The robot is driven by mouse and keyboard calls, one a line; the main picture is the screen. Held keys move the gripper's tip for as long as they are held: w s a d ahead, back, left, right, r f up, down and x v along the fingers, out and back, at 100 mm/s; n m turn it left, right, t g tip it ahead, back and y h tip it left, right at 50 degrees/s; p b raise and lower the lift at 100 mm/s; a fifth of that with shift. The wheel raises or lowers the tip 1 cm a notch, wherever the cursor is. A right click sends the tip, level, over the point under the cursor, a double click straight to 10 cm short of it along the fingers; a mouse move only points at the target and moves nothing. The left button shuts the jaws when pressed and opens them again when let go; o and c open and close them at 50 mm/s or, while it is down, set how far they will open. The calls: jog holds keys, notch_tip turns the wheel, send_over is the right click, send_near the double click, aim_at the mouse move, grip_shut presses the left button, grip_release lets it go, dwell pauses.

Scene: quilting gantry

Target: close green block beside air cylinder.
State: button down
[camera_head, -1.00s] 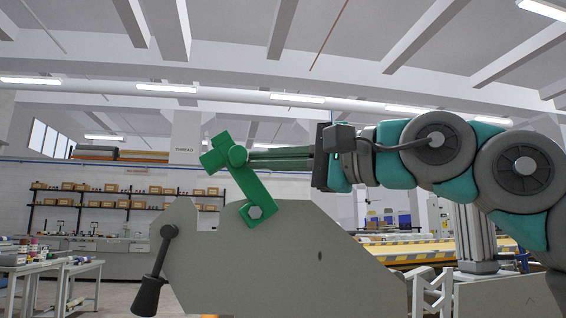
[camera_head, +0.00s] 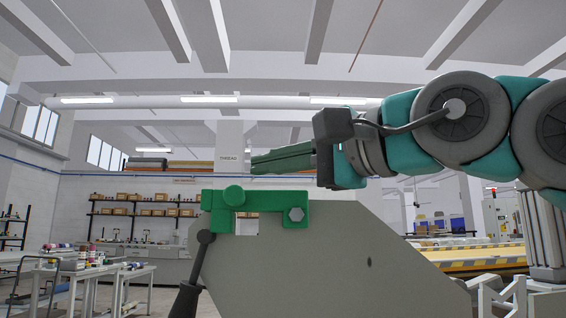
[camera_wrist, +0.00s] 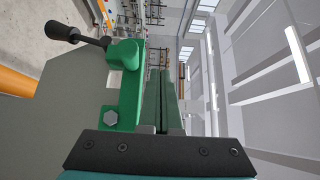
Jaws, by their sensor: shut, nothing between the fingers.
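The green block (camera_head: 262,203) is a bar with a bolt at its right end and a round knob at its left end. It lies level along the top edge of a grey plate (camera_head: 330,255). In the wrist view the green block (camera_wrist: 127,85) lies to the left of the fingers. My gripper (camera_head: 254,164) is shut and empty, its long green fingers just above the block with a small gap in the head view. The fingers also show in the wrist view (camera_wrist: 160,73). I cannot make out an air cylinder for sure.
A dark-handled lever (camera_head: 190,295) hangs at the plate's left side and also shows in the wrist view (camera_wrist: 64,32). Tables with spools (camera_head: 85,265) stand at the left. Shelves with boxes (camera_head: 140,208) line the back wall. A yellow-edged machine bed (camera_head: 465,260) is behind right.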

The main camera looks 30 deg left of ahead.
jog(key=shift+s+a+f+b, duration=0.35)
jog(key=shift+a+f+b, duration=0.05)
jog(key=shift+a+f, duration=0.15)
jog(key=shift+a, duration=0.1)
dwell(0.5)
